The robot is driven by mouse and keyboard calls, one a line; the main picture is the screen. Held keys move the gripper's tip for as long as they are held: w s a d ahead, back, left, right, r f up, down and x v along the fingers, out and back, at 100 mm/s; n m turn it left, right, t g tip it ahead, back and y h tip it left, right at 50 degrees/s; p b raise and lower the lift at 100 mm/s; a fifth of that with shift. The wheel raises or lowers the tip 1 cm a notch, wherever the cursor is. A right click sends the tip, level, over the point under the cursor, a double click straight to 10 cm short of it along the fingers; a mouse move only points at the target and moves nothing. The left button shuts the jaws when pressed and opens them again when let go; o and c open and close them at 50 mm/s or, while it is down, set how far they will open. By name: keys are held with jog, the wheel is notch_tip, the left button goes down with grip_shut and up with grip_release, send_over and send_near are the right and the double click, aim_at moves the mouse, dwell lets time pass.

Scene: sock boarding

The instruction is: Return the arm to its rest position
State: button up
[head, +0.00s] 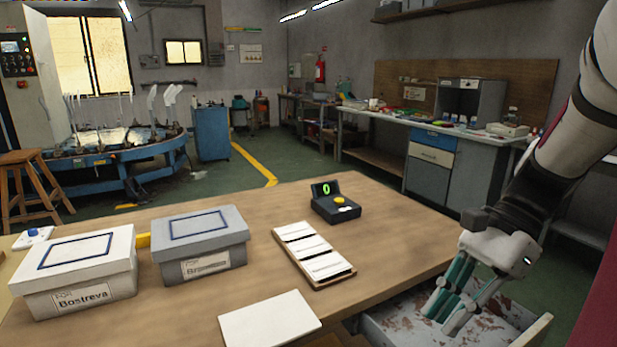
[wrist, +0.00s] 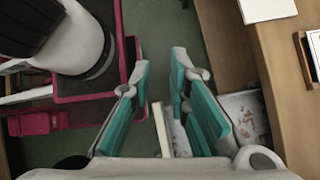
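My gripper (head: 443,313) hangs past the right edge of the wooden table, pointing down over an open drawer (head: 540,332) with a worn, patchy bottom. In the wrist view my gripper (wrist: 160,68) has its two green-padded fingers apart with nothing between them. My arm (head: 560,150) comes down from the upper right of the head view. The drawer also shows beyond the right finger in the wrist view (wrist: 247,118).
On the table (head: 390,245) stand a white lidded box (head: 75,272) labelled Bostreva, a grey lidded box (head: 200,245), a tray of white cards (head: 345,282), a counter (head: 336,205) reading 0 and a white board (head: 268,322). The table's right part is clear.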

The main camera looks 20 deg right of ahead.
jog(key=s+a+n+h, duration=0.4)
jog(key=a+n, duration=0.3)
jog(key=n, duration=0.3)
jog(key=s+a+n+h, duration=0.35)
jog(key=a+n, duration=0.25)
jog(key=n, duration=0.3)
notch_tip(320, 180, up, 19)
jog(key=t+p, duration=0.4)
jog(key=p, duration=1.2)
jog(key=shift+a+n+p, duration=0.15)
jog(key=shift+n+p, duration=0.25)
